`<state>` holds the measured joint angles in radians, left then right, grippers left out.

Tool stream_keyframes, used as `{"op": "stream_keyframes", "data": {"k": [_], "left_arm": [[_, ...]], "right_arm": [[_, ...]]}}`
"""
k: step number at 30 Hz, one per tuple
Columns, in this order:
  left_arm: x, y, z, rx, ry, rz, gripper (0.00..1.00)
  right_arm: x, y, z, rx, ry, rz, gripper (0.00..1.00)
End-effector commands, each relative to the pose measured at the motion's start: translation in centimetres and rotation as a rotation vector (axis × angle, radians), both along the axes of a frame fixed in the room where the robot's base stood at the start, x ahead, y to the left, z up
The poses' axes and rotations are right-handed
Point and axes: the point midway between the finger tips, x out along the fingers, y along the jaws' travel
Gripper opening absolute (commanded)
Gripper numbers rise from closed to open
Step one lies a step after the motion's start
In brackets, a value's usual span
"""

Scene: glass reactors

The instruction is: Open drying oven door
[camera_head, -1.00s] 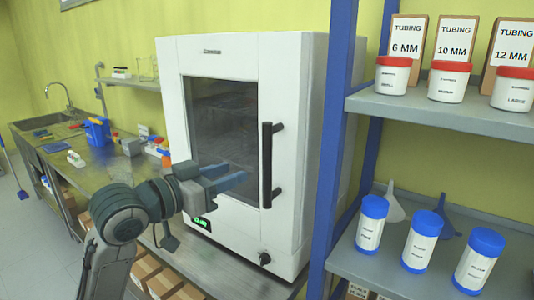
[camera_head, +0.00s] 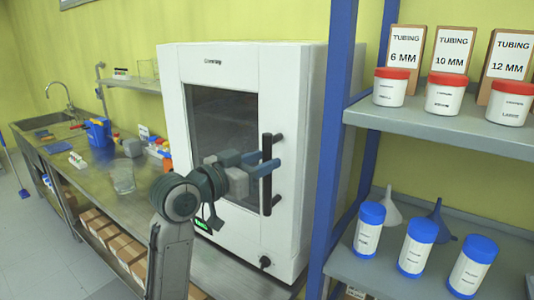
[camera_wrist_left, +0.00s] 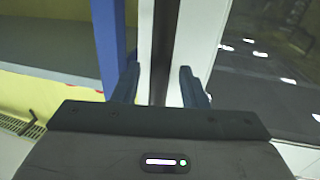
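The white drying oven (camera_head: 300,130) stands on the metal bench, and its glass door (camera_head: 222,125) looks closed. A dark vertical handle (camera_head: 267,197) is on the right side of the door. My left gripper (camera_head: 268,165) is at the middle of this handle. In the left wrist view the dark handle (camera_wrist_left: 162,45) runs between the two spread fingers of the left gripper (camera_wrist_left: 160,75), with light strips visible on either side of it. Contact between fingers and handle cannot be made out. My right gripper is not in view.
A blue-framed shelf (camera_head: 440,120) with red-lidded jars and blue-capped bottles stands close on the right of the oven. The metal bench (camera_head: 95,180) on the left holds a glass beaker (camera_head: 123,180), a blue container (camera_head: 99,132) and a sink (camera_head: 48,135).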

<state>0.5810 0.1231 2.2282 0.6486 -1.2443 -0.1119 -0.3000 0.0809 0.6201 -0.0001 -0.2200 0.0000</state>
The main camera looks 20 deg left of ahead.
Motion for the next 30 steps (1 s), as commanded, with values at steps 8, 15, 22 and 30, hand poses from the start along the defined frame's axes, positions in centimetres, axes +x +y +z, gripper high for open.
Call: {"op": "stream_keyframes", "data": {"k": [8,15,22,30], "left_arm": [[1.5,-1.0,0.0,0.001,0.001,0.0,0.39],[1.6,-1.0,0.0,0.001,0.0,0.001,0.39],[1.6,-1.0,0.0,0.001,0.0,0.001,0.0],[1.4,-0.9,-0.1,0.002,0.0,-0.006,0.0]], "right_arm": [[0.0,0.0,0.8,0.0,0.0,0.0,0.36],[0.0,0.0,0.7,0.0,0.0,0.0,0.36],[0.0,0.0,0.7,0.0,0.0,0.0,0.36],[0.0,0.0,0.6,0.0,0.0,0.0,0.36]]}}
